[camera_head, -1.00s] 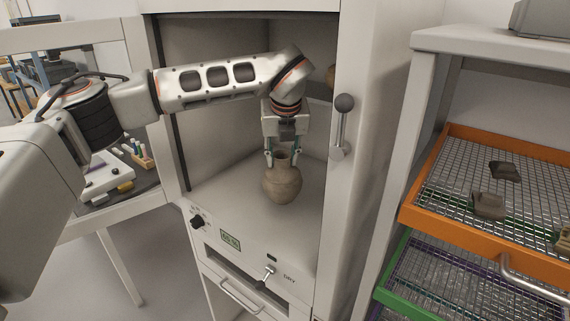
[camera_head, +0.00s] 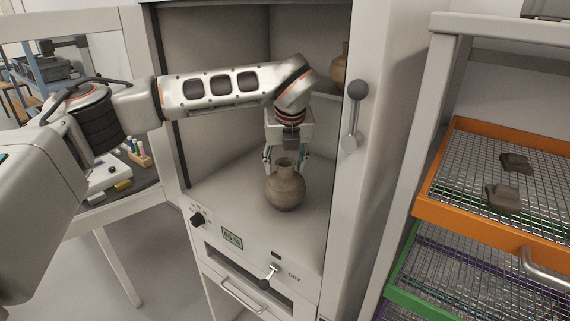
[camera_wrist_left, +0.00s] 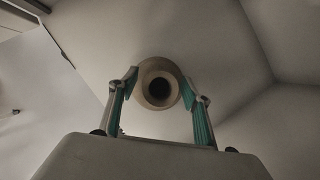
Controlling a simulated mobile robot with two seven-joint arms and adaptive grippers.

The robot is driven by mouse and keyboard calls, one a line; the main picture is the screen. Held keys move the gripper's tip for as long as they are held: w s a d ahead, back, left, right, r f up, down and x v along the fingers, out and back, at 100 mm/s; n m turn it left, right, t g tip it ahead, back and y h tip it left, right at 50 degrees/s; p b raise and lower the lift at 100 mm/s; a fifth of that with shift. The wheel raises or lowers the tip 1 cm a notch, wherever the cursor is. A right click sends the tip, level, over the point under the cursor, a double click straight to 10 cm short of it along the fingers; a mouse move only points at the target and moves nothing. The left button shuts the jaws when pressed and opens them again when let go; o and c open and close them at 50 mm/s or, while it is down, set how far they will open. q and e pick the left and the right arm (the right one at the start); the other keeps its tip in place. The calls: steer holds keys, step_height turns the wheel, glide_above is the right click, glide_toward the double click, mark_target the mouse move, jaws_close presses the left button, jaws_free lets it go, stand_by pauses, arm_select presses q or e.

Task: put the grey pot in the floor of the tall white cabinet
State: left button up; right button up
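The grey pot (camera_head: 286,188), brownish grey with a round body and narrow neck, stands upright on the floor (camera_head: 236,198) of the tall white cabinet (camera_head: 388,110). My left gripper (camera_head: 285,168) points down over it, with one finger on each side of the neck. The fingers look open, with small gaps beside the neck. In the left wrist view the pot's round dark mouth (camera_wrist_left: 159,90) lies between the fingertips (camera_wrist_left: 160,78). My right gripper is not in view.
Another brownish pot (camera_head: 339,68) sits on a shelf inside the cabinet at the right. A door handle (camera_head: 353,115) is on the right. A rack with an orange mesh tray (camera_head: 440,208) holding dark sherds (camera_head: 504,197) stands further right. Bare cabinet floor surrounds the pot.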

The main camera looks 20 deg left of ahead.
mark_target(287, 182)
arm_select(q)
steer(key=shift+r, duration=0.1)
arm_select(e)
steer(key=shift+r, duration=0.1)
arm_select(q)
steer(key=b+v, duration=0.1)
steer(key=v, duration=0.6)
steer(key=shift+r, duration=0.25)
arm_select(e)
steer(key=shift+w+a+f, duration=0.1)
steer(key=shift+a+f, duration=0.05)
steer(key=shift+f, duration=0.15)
arm_select(q)
steer(key=shift+s, duration=0.1)
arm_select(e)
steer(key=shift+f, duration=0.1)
